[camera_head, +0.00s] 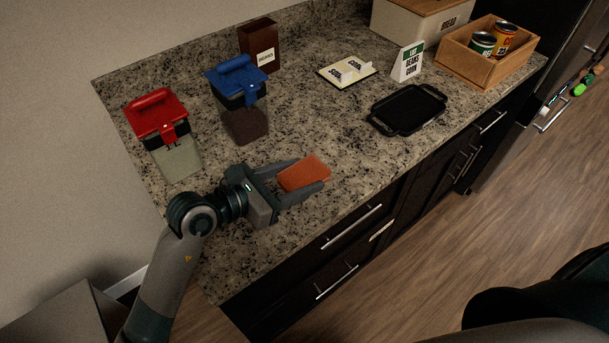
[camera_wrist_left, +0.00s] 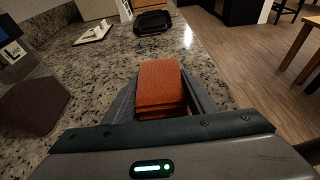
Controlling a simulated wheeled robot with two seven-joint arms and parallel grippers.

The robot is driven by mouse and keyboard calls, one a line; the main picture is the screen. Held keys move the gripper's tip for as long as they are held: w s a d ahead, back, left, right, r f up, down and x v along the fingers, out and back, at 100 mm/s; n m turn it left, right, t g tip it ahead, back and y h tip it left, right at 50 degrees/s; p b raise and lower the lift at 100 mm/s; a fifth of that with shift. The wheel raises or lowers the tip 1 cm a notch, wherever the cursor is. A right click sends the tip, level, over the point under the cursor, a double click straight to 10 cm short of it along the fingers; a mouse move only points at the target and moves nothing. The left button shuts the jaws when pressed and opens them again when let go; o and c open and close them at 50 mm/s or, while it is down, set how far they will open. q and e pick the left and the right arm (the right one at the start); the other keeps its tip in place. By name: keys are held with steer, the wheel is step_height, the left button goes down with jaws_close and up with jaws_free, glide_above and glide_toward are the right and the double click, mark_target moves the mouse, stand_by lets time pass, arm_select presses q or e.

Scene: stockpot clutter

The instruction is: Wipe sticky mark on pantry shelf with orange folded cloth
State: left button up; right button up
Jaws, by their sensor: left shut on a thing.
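The orange folded cloth (camera_head: 304,172) is between the fingers of my left gripper (camera_head: 306,178), which is shut on it, over the granite counter near its front edge. In the left wrist view the cloth (camera_wrist_left: 160,85) shows as a folded stack with the fingers on both sides. I cannot tell whether the cloth touches the counter. No sticky mark can be made out on the speckled counter (camera_head: 330,120). My right gripper is not in view.
A red-lidded container (camera_head: 158,118) and a blue-lidded one (camera_head: 238,80) stand behind my left arm. Farther right are a black tray (camera_head: 405,110), a small sign (camera_head: 408,62), a white card (camera_head: 346,71) and a wooden crate (camera_head: 470,68) with cans. Counter between cloth and tray is clear.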

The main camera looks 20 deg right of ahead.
mark_target(299, 174)
arm_select(q)
steer(key=shift+r+p, duration=2.5)
steer(key=shift+r, duration=0.5)
steer(key=shift+f, duration=0.1)
